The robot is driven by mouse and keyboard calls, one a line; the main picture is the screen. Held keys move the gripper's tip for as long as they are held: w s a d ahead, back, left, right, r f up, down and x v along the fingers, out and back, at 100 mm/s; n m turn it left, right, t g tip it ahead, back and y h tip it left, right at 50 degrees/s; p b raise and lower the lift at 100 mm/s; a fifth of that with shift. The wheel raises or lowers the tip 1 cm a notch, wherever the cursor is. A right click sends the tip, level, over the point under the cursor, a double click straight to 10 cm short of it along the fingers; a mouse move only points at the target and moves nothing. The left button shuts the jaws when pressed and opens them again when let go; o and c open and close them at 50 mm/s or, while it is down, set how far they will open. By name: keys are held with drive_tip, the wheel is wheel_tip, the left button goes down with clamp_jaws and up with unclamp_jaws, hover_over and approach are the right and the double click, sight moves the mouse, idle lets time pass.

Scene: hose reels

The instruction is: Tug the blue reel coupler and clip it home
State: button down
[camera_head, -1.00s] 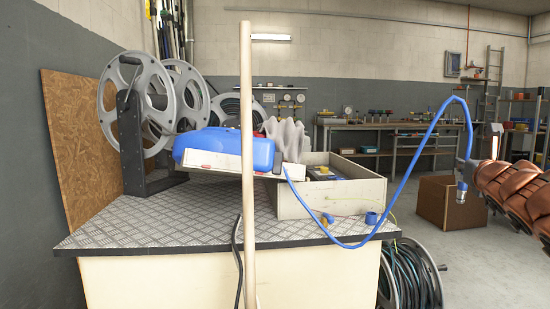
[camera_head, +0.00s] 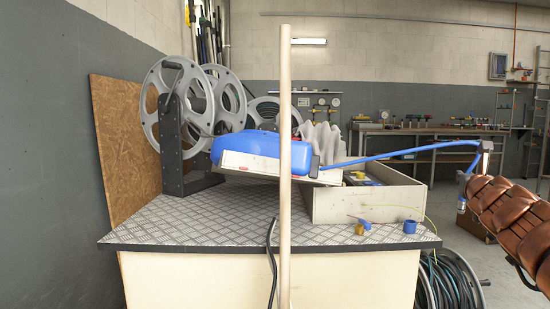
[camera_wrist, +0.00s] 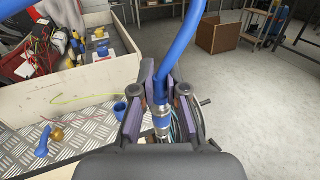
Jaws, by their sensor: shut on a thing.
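The blue reel (camera_head: 250,147) sits tilted on the bench, its casing partly behind a pale upright pole. Its blue hose (camera_head: 400,153) leaves the right side and runs nearly straight across to my gripper at the right. In the wrist view my gripper (camera_wrist: 160,95) is shut on the coupler (camera_wrist: 162,122), a metal and blue fitting at the hose end. The coupler's lower end also shows hanging below my gripper in the head view (camera_head: 461,205). It is clear of the bench, out to the right.
The pole (camera_head: 285,200) stands in front of the bench (camera_head: 210,230). An open wooden box (camera_head: 365,203) sits behind a blue cup (camera_head: 409,227) and a brass fitting (camera_head: 360,229). Grey reels (camera_head: 175,100) stand left. A cable reel (camera_head: 450,280) is on the floor.

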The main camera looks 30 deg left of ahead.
drive_tip(key=w+a+f+p, duration=0.2)
drive_tip(key=w+a+p, duration=0.1)
drive_tip(key=a, duration=0.3)
drive_tip(key=w+a+f+p, duration=0.3)
drive_tip(key=w+a+p, duration=0.1)
drive_tip(key=w+a, duration=0.1)
drive_tip(key=shift+w+a+f, duration=0.25)
drive_tip(key=shift+a, duration=0.5)
